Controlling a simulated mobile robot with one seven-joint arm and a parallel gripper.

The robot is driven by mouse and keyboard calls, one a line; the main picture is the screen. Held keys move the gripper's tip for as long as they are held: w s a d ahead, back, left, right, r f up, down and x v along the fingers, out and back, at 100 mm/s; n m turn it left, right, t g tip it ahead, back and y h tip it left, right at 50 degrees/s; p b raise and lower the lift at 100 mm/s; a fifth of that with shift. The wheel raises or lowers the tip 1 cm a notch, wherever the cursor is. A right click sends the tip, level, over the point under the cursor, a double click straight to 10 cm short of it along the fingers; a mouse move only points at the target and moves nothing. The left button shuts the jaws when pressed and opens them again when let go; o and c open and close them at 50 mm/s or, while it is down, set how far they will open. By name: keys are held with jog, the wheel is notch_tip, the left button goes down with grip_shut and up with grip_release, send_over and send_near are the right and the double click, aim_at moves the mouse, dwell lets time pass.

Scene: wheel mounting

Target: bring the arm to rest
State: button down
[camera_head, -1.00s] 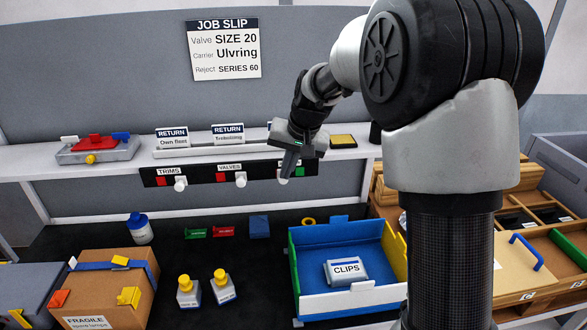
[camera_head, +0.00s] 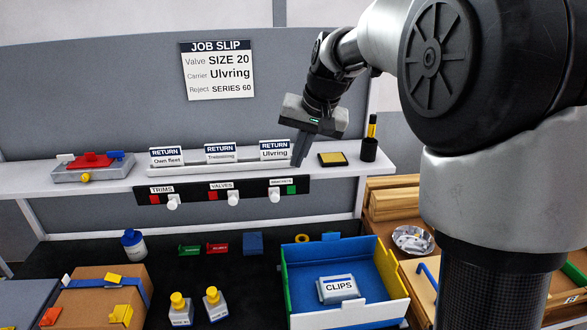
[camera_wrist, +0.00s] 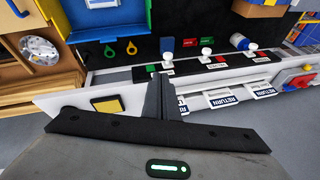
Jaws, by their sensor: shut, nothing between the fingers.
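My gripper (camera_head: 302,148) is raised in front of the back shelf (camera_head: 372,160) in the head view, its fingers pointing down beside the RETURN Ulvring card. The fingers are together with nothing between them. In the wrist view my gripper (camera_wrist: 163,95) also shows as one closed dark pair of fingers, over the shelf edge. My arm rises at the right of the head view and bends over to the gripper, hiding part of the right side of the bench.
RETURN cards (camera_head: 220,153), a yellow pad (camera_head: 333,159) and a dark cup (camera_head: 369,149) stand on the shelf near the gripper. Knobs (camera_head: 233,199) line its front. Below are a blue tray (camera_head: 295,275) with a CLIPS box (camera_head: 341,289) and a cardboard box (camera_head: 75,300).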

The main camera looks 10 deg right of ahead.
jog(key=shift+s+d+r, duration=0.1)
jog(key=shift+s+r, duration=0.05)
jog(key=shift+r, duration=0.25)
